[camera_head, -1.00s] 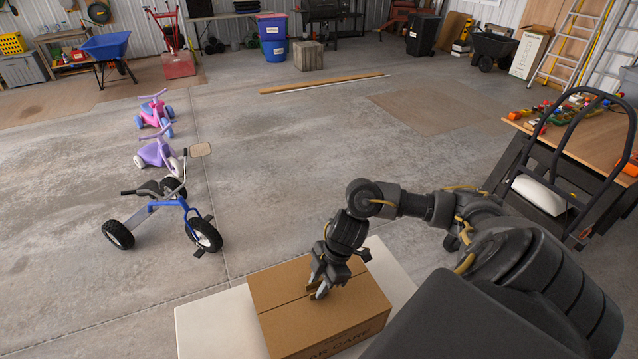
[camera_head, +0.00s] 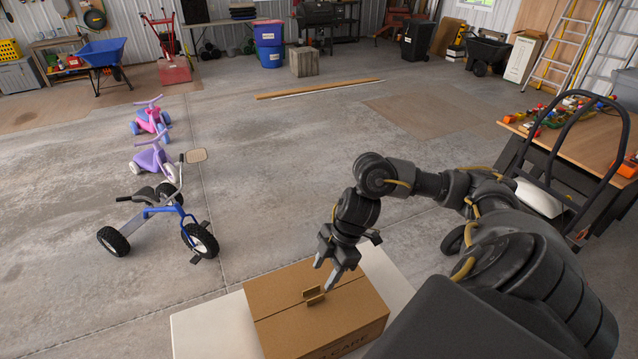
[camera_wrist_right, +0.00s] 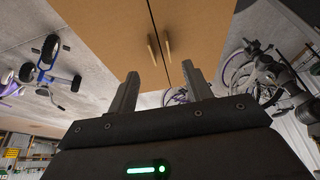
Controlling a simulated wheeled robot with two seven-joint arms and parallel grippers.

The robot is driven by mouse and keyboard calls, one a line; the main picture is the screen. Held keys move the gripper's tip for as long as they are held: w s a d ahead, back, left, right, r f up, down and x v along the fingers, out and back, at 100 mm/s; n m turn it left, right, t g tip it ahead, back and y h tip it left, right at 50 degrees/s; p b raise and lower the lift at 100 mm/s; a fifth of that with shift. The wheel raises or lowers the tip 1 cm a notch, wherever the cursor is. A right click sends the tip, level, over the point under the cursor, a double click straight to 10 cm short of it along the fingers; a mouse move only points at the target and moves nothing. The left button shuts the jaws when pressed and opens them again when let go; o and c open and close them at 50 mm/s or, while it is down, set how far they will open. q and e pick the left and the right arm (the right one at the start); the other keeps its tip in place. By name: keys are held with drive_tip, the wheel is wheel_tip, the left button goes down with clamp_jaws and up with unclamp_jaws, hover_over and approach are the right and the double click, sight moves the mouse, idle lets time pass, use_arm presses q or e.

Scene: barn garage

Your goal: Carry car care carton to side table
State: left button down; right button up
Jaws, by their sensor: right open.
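The car care carton (camera_head: 290,326) is a brown cardboard box with lettering on its front side. It sits upright on a white side table (camera_head: 205,326) in the head view. A small raised cardboard handle (camera_head: 313,295) shows on its top. My right gripper (camera_head: 327,275) is open and empty just above the carton's far right part, apart from the handle. In the right wrist view the carton (camera_wrist_right: 200,25) and its handle (camera_wrist_right: 158,48) lie beyond the two spread fingers (camera_wrist_right: 160,95). My left gripper does not show.
A blue tricycle (camera_head: 165,220) and a purple ride-on toy (camera_head: 155,160) stand on the floor at left. A workbench (camera_head: 585,150) with toys and a black hand-truck frame (camera_head: 570,110) are at right.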

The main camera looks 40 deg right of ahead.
drive_tip(key=v, duration=0.5)
idle(0.5)
